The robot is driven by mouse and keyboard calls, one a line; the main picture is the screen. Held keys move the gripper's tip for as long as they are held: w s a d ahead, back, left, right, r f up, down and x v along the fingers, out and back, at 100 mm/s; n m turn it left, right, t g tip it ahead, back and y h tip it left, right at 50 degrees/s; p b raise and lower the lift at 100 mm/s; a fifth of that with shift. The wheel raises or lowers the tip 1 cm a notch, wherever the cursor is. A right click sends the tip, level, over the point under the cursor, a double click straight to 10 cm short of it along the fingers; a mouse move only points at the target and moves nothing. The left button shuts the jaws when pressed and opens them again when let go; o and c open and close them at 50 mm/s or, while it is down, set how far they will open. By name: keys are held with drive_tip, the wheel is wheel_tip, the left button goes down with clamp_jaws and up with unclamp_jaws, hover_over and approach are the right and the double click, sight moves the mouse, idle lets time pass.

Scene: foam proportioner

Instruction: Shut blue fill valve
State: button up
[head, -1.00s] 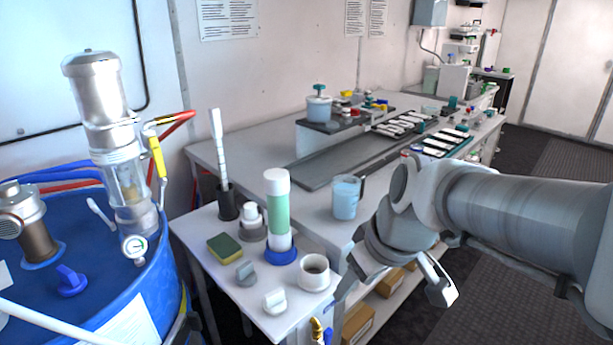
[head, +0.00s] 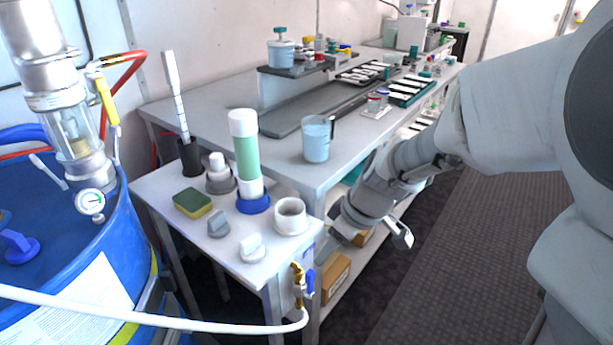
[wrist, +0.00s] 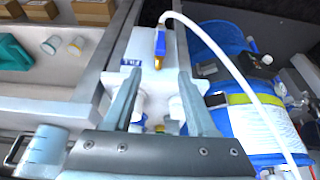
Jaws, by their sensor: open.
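The fill valve is a small brass valve (head: 297,280) with a blue lever (head: 309,283), on the front side of the small white table. In the head view the lever points roughly up and down beside the brass body. In the wrist view the blue lever (wrist: 161,44) and brass part (wrist: 158,64) show beyond the fingertips, near a "FILL" label (wrist: 131,62). A white hose (head: 190,322) runs from the valve to the left. My gripper (head: 373,238) is open and empty, right of the valve and apart from it; its fingers (wrist: 159,80) frame the valve's side in the wrist view.
The small table (head: 180,237) holds a green-filled cylinder (head: 247,155), a white cup (head: 290,215), a sponge (head: 192,202) and grey knobs. A blue drum (head: 75,270) stands left. Shelves with boxes (head: 336,277) lie behind my gripper. Floor at right is clear.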

sight(311, 272)
drive_tip(key=b+x, duration=0.3)
drive_tip(key=x, duration=1)
drive_tip(key=shift+d, duration=0.1)
clamp_jaws()
idle(0.9)
